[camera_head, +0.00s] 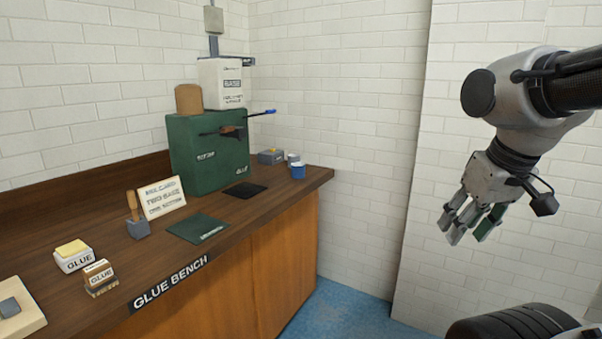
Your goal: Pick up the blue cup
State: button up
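The blue cup (298,171) stands upright near the far right end of the wooden bench (250,217). A smaller white and blue container (292,158) stands just behind it. My gripper (466,236) hangs in the air at the right of the view, in front of the white brick wall and well apart from the cup. Its fingers point down and to the left, with a gap between them, and nothing shows in them.
A green machine (208,155), a grey box (271,156) and a black mat (245,190) are left of the cup. Blue floor (345,311) is clear beside the bench.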

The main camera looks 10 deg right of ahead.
aim_at(297, 168)
jog(key=i+l+u, duration=0.45)
jog(key=i+l, duration=0.9)
